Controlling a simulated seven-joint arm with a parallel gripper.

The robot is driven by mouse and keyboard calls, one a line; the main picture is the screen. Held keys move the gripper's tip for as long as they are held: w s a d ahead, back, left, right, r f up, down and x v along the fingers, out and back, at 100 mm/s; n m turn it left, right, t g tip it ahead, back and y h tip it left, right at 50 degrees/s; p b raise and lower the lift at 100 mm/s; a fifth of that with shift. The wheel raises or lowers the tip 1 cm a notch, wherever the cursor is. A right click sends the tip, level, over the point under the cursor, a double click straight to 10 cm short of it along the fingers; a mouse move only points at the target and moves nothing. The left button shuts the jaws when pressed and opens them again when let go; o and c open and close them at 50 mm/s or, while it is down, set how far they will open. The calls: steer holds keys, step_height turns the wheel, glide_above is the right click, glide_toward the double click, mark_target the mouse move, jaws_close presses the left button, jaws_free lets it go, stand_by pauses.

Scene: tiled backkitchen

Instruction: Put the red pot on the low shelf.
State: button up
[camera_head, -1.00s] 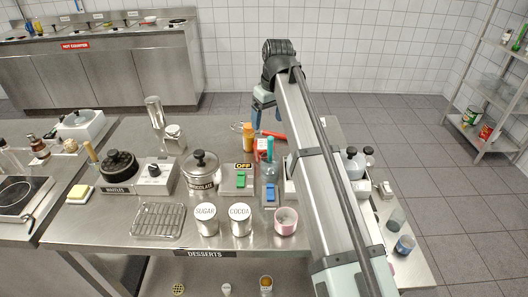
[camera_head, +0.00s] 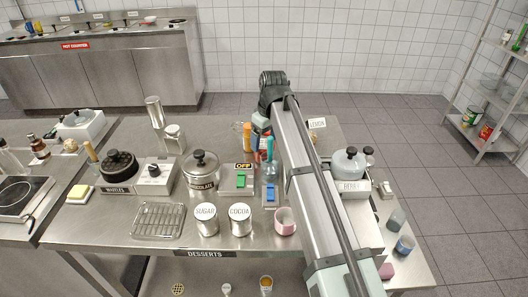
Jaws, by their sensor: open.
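I cannot pick out a red pot with certainty. A small pink-and-white cup (camera_head: 285,222) stands at the front edge of the desserts counter, partly beside my arm. My gripper (camera_head: 261,121) is at the far end of my arm, over the back of the counter near an orange bottle. It is open, but its fingertips are mostly hidden by the arm, and I see nothing held. A lower shelf (camera_head: 205,272) lies under the counter's front edge.
The desserts counter holds a waffle iron (camera_head: 119,165), a chocolate pot (camera_head: 201,172), sugar (camera_head: 206,220) and cocoa (camera_head: 240,219) tins and a wire rack (camera_head: 158,220). A berry dispenser (camera_head: 350,165) stands right of my arm. A metal rack (camera_head: 483,139) stands at the right wall.

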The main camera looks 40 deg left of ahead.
mark_target(264, 144)
steer(key=shift+a+f, duration=0.15)
steer(key=shift+f, duration=1.15)
steer(key=shift+a+f, duration=0.15)
steer(key=shift+f, duration=1.15)
steer(key=c, duration=1)
steer(key=shift+r, duration=0.15)
step_height(264, 144, up, 18)
